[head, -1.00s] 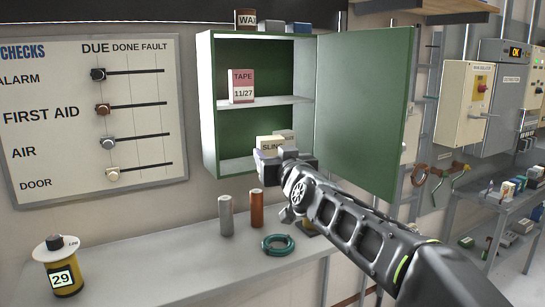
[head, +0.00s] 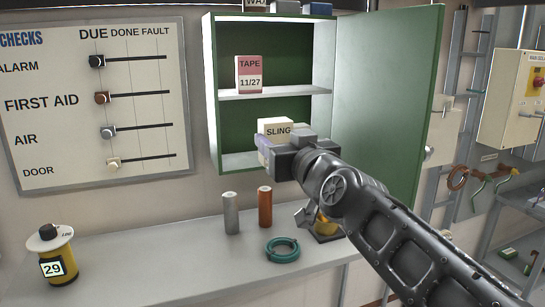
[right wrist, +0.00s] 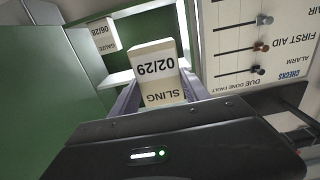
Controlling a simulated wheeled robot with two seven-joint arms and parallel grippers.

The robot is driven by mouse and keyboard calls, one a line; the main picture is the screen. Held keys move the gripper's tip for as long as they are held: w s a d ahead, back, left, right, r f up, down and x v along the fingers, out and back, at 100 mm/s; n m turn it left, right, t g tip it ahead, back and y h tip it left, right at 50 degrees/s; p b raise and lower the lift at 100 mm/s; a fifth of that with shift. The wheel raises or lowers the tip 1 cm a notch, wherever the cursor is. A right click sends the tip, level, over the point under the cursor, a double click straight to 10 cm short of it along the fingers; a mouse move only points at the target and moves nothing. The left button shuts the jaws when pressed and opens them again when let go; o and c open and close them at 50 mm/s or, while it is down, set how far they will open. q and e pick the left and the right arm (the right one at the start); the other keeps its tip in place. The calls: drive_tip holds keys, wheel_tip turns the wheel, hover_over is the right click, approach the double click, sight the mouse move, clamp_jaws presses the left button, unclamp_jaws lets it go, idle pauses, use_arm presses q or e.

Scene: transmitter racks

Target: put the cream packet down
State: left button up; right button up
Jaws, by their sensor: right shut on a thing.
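The cream packet, labelled SLING (head: 275,128), is gripped by my right gripper (head: 268,148) in front of the cabinet's lower compartment. In the right wrist view the cream packet (right wrist: 156,72) stands out between the two fingers, its label reading SLING 02/29 upside down. The green cabinet (head: 213,95) is open, with a middle shelf (head: 300,95) and a lower floor (head: 240,161). I cannot tell how far the packet is inside the opening. The gripper and arm hide part of the lower compartment. My left gripper is not in view.
A TAPE packet (head: 249,75) stands on the middle shelf. A GAUZE packet (right wrist: 104,36) shows in the right wrist view. The open door (head: 385,100) is at the right. Below, the counter (head: 150,265) holds grey and brown cylinders, a green ring (head: 283,249) and a yellow canister (head: 60,268).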

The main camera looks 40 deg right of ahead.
drive_tip(key=shift+w+r, duration=0.1)
drive_tip(key=shift+w, duration=0.15)
drive_tip(key=f+p+x, duration=0.2)
drive_tip(key=x, duration=1.7)
drive_tip(key=shift+d+p, duration=0.2)
drive_tip(key=shift+p, duration=0.15)
